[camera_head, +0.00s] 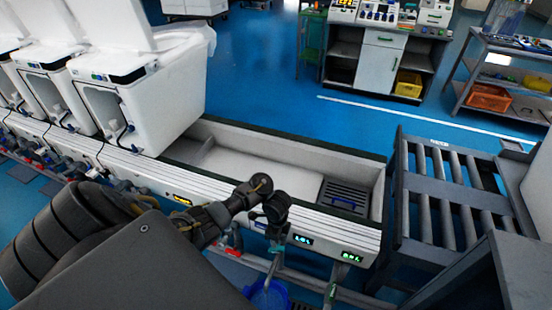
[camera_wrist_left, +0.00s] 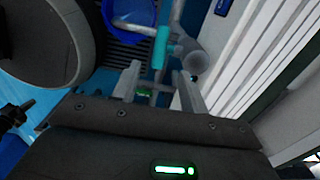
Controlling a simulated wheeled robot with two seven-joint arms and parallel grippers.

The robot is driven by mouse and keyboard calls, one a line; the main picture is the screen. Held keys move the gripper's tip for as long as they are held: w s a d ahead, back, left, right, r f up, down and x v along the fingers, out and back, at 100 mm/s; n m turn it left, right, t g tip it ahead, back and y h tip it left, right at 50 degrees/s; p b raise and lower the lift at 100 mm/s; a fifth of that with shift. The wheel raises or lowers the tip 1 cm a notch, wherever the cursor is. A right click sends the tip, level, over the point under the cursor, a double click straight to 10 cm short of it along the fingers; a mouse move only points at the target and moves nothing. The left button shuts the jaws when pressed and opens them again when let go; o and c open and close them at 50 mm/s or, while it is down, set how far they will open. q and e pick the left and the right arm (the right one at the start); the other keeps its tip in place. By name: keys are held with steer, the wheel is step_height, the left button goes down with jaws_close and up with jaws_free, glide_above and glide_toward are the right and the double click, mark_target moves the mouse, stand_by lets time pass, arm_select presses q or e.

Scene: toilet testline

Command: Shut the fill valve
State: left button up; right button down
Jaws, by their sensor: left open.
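The fill valve appears to be the fitting with a teal handle (camera_wrist_left: 160,48) on a grey pipe in the left wrist view. The handle lies roughly in line with the picture's vertical, just beyond the fingertips. My left gripper (camera_wrist_left: 160,88) is open, its two fingers apart with a clear gap between them and the handle. In the head view my left gripper (camera_head: 277,228) points down in front of the test line's front edge. The arm and the line's edge hide most of the valve there. My right gripper is in neither view.
A blue bucket (camera_head: 268,298) stands below the gripper; it also shows in the wrist view (camera_wrist_left: 135,22). The long white trough (camera_head: 280,146) runs behind my gripper. White toilets (camera_head: 140,95) stand at left, a roller conveyor (camera_head: 450,195) at right.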

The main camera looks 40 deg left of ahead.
mark_target(277, 249)
arm_select(q)
step_height(277, 249, down, 6)
steer(key=b, duration=0.3)
steer(key=shift+r, duration=0.15)
step_height(277, 249, down, 3)
steer(key=shift+f+b, duration=0.2)
steer(key=shift+b, duration=0.7)
steer(key=shift+f, duration=0.45)
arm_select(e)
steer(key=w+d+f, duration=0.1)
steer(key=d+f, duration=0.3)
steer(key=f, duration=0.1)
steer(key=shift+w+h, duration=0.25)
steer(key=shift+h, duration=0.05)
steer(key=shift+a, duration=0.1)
arm_select(q)
steer(key=shift+c, duration=0.6)
jaws_close()
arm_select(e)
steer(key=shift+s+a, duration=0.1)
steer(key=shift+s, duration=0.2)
